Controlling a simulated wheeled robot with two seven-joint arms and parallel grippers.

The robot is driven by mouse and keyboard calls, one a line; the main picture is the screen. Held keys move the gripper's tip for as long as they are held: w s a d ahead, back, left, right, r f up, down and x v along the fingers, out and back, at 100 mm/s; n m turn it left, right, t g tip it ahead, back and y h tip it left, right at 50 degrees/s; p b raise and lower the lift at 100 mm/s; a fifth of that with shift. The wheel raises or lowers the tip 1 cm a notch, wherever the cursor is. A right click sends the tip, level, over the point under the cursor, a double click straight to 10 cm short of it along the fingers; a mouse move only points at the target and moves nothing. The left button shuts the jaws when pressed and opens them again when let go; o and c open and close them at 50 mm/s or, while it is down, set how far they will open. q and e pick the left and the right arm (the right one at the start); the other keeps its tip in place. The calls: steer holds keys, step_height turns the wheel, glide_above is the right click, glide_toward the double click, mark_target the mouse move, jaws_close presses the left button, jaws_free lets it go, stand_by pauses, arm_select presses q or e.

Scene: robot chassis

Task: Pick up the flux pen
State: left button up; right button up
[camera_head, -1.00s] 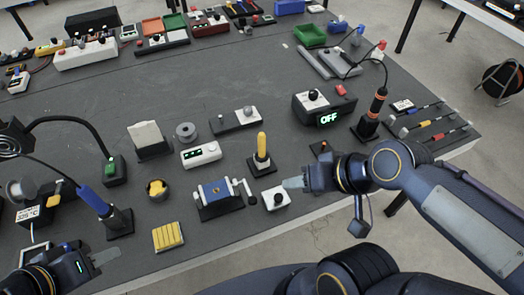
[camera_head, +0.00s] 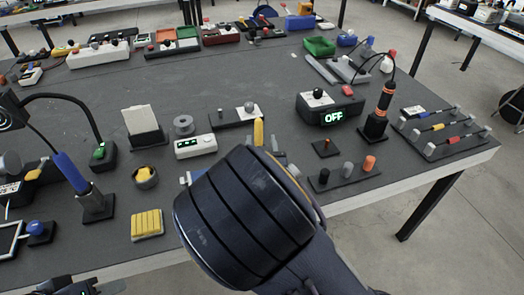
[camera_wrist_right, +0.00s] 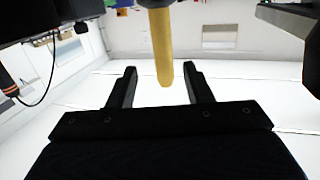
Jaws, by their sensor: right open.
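The flux pen is a yellow stick. Its upper part (camera_head: 258,132) stands upright above my right arm in the head view, and its lower part and holder are hidden. In the right wrist view the flux pen (camera_wrist_right: 161,45) hangs down from the top edge, between the two dark fingers. My right gripper (camera_wrist_right: 159,72) is open with a gap on both sides of the pen. In the head view my right arm covers this gripper. My left gripper (camera_head: 100,288) shows only partly at the bottom left edge.
A soldering iron in its stand (camera_head: 380,105) and a black station reading OFF (camera_head: 328,108) are to the right of the pen. A white device with a green display (camera_head: 195,146) is to its left. A row of knobs (camera_head: 345,172) lies near the front edge.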

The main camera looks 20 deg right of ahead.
mark_target(258, 123)
steer(key=shift+a+r+t, duration=0.2)
steer(key=shift+r+t, duration=0.1)
steer(key=shift+r, duration=0.05)
steer(key=shift+w+r, duration=0.15)
steer(key=shift+w, duration=0.15)
steer(key=x, duration=0.7)
steer(key=shift+w+d, duration=0.1)
steer(key=shift+c, duration=0.4)
steer(key=c, duration=0.9)
